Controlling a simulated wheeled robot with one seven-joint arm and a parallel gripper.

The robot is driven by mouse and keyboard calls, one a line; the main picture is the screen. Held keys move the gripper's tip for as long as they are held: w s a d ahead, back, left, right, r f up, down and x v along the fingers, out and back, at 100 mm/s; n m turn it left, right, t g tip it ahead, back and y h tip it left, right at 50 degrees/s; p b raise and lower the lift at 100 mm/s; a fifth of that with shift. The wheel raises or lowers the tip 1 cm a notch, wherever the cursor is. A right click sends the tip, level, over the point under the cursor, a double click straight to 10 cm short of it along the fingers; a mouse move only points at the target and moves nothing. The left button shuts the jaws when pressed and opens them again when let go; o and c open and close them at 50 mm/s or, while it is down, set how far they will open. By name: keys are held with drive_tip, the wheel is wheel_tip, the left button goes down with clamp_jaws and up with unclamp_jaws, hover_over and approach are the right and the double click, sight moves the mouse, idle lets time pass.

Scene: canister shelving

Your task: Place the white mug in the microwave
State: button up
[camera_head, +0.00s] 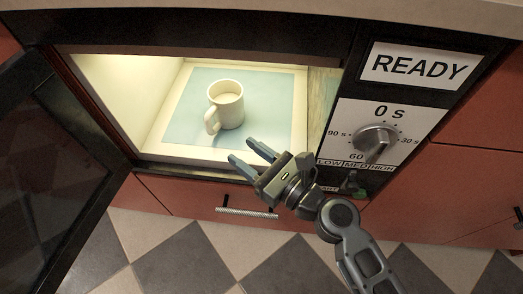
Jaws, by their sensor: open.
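The white mug (230,108) stands upright inside the lit microwave (298,133), on its pale blue floor. Its handle points toward the lower left. The microwave door (50,170) is swung open on the left. My gripper (247,154) is open and empty in front of the microwave opening, below and to the right of the mug and apart from it. Its fingers point to the upper left.
The control panel (350,140) right of the opening has a dial (376,140), a READY display (420,66) and a green button (360,193). A drawer handle (247,212) lies below. Red cabinets (470,180) flank it; checkered floor is clear.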

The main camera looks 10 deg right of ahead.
drive_tip(key=s+d+f+n+h, duration=0.2)
drive_tip(key=s+d+n+h, duration=0.3)
drive_tip(key=s, duration=0.4)
drive_tip(key=s+d+f+n+h, duration=0.2)
drive_tip(key=s+d+n, duration=0.5)
drive_tip(key=s+d, duration=0.15)
drive_tip(key=s+d+r+n+h, duration=0.3)
drive_tip(key=s+r+n, duration=0.9)
drive_tip(key=s+n, duration=0.3)
drive_tip(key=shift+n+h, duration=0.3)
drive_tip(key=shift+n, duration=0.5)
